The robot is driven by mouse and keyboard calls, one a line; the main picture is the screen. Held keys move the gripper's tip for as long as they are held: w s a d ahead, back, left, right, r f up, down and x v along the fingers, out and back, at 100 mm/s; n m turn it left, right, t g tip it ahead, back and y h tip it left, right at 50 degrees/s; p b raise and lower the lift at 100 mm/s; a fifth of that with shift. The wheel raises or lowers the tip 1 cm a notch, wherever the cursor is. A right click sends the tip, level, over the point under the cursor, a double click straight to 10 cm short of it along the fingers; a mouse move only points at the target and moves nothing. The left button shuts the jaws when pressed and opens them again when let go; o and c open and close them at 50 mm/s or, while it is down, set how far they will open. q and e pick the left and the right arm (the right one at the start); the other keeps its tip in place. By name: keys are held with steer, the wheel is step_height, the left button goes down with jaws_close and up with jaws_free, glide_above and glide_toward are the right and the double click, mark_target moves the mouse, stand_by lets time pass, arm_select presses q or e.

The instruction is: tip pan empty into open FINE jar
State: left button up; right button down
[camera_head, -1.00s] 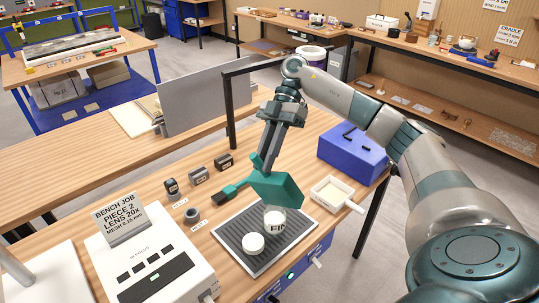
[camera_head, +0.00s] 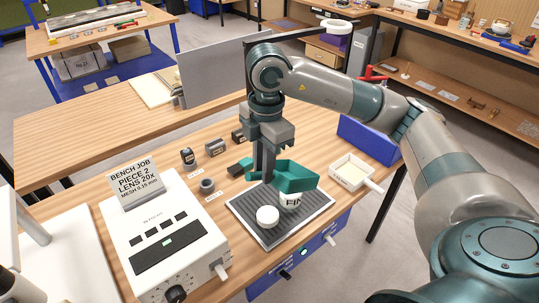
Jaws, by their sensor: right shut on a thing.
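The teal pan (camera_head: 294,180) is held by my right gripper (camera_head: 264,176), which is shut on its handle side, with a dark handle end (camera_head: 238,170) showing to the left. The pan hangs over the FINE jar (camera_head: 290,201) and looks nearly level. The jar stands on the dark ribbed mat (camera_head: 248,206); part of its label shows, and the pan hides its mouth. A round white lid-like piece (camera_head: 267,216) lies on the mat to the left of the jar. I cannot see what is in the pan. My left gripper is not in view.
A white tray with a handle (camera_head: 350,172) is to the right, with a blue box (camera_head: 368,140) behind it. A white control box (camera_head: 165,240) with a BENCH JOB sign (camera_head: 138,183) fills the front left.

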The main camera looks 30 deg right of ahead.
steer(key=shift+s+a+f+t+h+b, duration=0.2)
steer(key=shift+a+f+t+h+b, duration=0.15)
steer(key=shift+a+f, duration=0.25)
steer(key=shift+r+h+p, duration=0.1)
steer(key=shift+h+p, duration=0.35)
steer(key=shift+s+a+f, duration=0.1)
steer(key=shift+a+f, duration=0.1)
steer(key=h+p, duration=0.1)
steer(key=f+t+h+p, duration=0.1)
steer(key=p, duration=0.1)
steer(key=shift+s+a+f+t+h, duration=0.15)
steer(key=shift+s+a+t+h, duration=0.15)
steer(key=shift+a, duration=0.1)
steer(key=f+h+p, duration=0.1)
steer(key=p, duration=0.3)
steer(key=shift+a, duration=0.2)
steer(key=shift+s+f, duration=0.1)
